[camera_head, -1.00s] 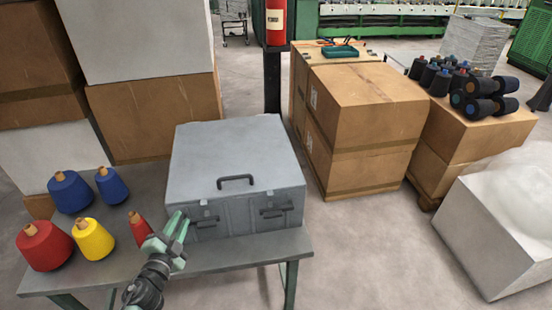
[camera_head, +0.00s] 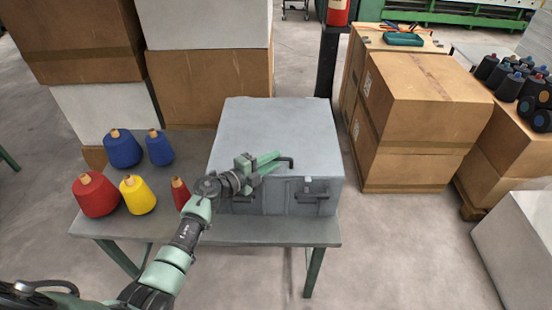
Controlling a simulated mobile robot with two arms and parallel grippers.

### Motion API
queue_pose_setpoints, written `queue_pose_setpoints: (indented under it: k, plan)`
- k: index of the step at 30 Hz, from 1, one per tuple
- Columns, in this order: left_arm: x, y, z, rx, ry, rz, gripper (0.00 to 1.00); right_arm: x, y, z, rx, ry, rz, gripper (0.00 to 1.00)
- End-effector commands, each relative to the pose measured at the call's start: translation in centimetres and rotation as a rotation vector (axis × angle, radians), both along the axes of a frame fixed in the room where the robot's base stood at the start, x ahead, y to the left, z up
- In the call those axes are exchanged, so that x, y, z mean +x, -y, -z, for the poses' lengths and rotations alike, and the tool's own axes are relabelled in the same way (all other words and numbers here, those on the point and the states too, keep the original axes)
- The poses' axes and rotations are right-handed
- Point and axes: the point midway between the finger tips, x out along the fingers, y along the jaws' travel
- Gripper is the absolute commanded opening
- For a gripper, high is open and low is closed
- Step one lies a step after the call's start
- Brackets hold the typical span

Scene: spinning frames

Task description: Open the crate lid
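The grey metal crate (camera_head: 330,208) stands on the table with its lid (camera_head: 285,122) down and shut. A dark handle (camera_head: 290,162) sits at the front of the lid, its right end showing past my fingers. My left gripper (camera_head: 272,163) is over the lid's front edge at the handle, its green fingers pointing right. The fingers cover the handle's left part, and I cannot tell whether they are closed on it. Dark side handles and latches show on the crate's front. My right gripper is not in view.
The table (camera_head: 270,235) also holds a small red cone (camera_head: 181,194) close to my arm, a larger red cone (camera_head: 95,195), a yellow cone (camera_head: 138,195) and two blue cones (camera_head: 122,149). Cardboard boxes (camera_head: 420,105) stand right of the table. Stacked boxes stand behind it.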

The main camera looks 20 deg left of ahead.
Motion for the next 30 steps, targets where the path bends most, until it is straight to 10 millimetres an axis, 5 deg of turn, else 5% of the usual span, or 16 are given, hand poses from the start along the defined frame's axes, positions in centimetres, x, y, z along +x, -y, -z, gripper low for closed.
queue_pose_setpoints:
  k: [12, 15, 30]
  plan:
    - [1.18, 0.71, 0.23, 0.001, 0.000, 0.000, 0.21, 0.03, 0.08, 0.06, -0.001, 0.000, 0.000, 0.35]
    - [1.17, 0.70, 0.22, 0.000, 0.000, 0.000, 0.00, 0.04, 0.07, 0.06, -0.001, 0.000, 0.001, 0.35]
    - [1.15, 0.69, 0.24, 0.000, 0.000, 0.000, 0.00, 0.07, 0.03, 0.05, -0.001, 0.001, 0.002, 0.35]
